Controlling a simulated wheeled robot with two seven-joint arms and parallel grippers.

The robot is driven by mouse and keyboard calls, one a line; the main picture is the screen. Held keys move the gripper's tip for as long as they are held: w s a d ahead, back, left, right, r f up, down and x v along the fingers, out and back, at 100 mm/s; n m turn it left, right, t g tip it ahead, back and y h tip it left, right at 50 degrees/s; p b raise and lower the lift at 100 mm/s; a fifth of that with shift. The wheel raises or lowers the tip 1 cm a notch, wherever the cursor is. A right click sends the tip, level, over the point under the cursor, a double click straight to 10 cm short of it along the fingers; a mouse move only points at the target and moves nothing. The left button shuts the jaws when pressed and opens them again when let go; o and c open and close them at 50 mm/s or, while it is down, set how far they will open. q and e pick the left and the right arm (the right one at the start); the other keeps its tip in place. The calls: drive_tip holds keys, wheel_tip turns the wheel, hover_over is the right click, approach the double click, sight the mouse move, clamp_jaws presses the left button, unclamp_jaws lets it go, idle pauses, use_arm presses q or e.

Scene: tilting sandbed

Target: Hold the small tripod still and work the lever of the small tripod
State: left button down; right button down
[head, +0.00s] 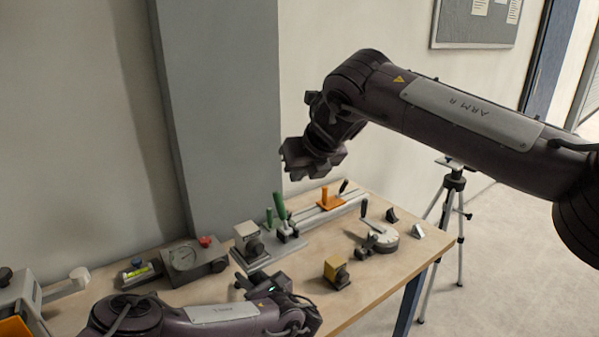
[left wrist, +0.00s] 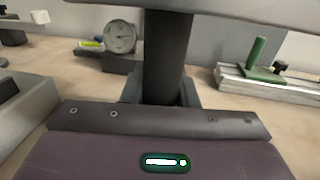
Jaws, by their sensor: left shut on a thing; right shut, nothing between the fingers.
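What I take for the small tripod has a grey block-like head (head: 244,232) with a dark round part on its near side, left of centre in the head view. In the left wrist view its dark upright post (left wrist: 168,55) rises between my fingers to a grey underside. Its legs are hidden, and I cannot make out its lever clearly. My left gripper (head: 246,284) is shut on the post, low over the table. My right gripper (head: 312,165) is shut and empty, raised above the table, up and right of the grey head, apart from it.
A dial gauge box (head: 190,264) stands left of the head. A green-handled clamp (head: 281,212) and an orange block (head: 330,200) sit at the back. A yellow block (head: 336,273) and a round grey device (head: 378,242) stand right. A taller tripod (head: 454,184) stands on the floor.

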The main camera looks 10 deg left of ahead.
use_arm(q)
drive_tip(key=shift+w+a, duration=0.15)
drive_tip(key=shift+a, duration=0.05)
drive_tip(key=c, duration=1.5)
unclamp_jaws()
drive_tip(key=o, duration=0.4)
drive_tip(key=shift+o, duration=0.2)
